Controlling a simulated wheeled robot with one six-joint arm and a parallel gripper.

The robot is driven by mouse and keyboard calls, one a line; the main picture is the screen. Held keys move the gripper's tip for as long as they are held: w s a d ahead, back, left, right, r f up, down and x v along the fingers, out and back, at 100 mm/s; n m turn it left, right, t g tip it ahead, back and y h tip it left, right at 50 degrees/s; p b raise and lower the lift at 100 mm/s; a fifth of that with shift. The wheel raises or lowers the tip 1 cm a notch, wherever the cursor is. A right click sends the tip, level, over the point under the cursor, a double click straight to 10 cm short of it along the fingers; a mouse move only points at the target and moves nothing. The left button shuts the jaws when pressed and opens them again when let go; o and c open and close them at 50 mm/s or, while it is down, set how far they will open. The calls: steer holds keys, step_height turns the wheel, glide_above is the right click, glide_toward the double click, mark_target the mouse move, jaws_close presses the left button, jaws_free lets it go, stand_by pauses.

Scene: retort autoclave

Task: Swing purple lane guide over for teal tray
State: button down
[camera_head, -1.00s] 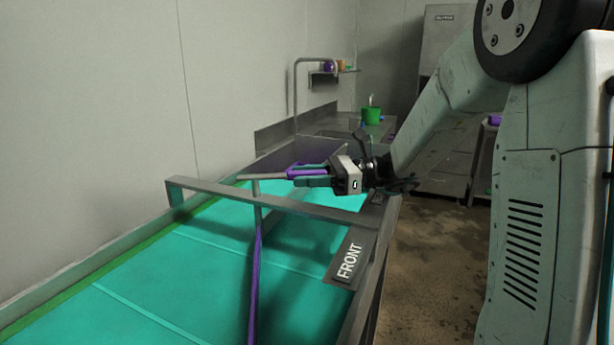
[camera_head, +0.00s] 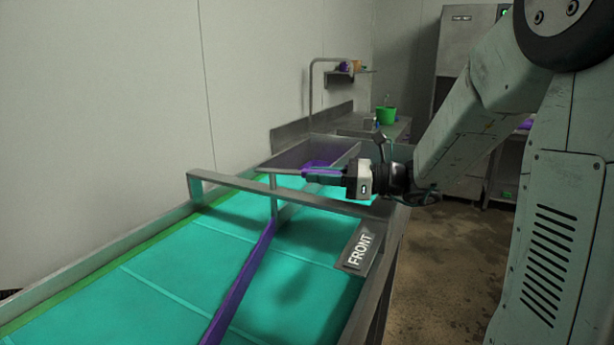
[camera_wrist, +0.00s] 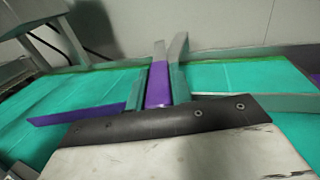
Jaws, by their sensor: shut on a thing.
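The purple lane guide (camera_head: 240,281) is a long thin bar running over the teal belt, slanting from below the metal crossbar toward the near left. It also shows at left in the wrist view (camera_wrist: 78,113). My gripper (camera_head: 308,173) is beyond the crossbar, shut on the guide's purple handle. The wrist view shows that handle (camera_wrist: 158,85) between the two fingers. A separate teal tray cannot be told apart from the teal surface. The fingers partly hide the handle in the head view.
The metal crossbar (camera_head: 225,183) spans the teal belt (camera_head: 190,265). A FRONT plate (camera_head: 360,250) sits at the belt's right edge. A green pot (camera_head: 386,115) stands on the counter behind. Open floor (camera_head: 450,270) lies to the right.

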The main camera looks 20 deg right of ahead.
steer(key=shift+s, duration=0.1)
steer(key=c, duration=1.2)
jaws_free()
steer(key=shift+c, duration=0.2)
steer(key=v, duration=0.7)
steer(key=shift+s+d, duration=0.25)
steer(key=shift+s, duration=0.05)
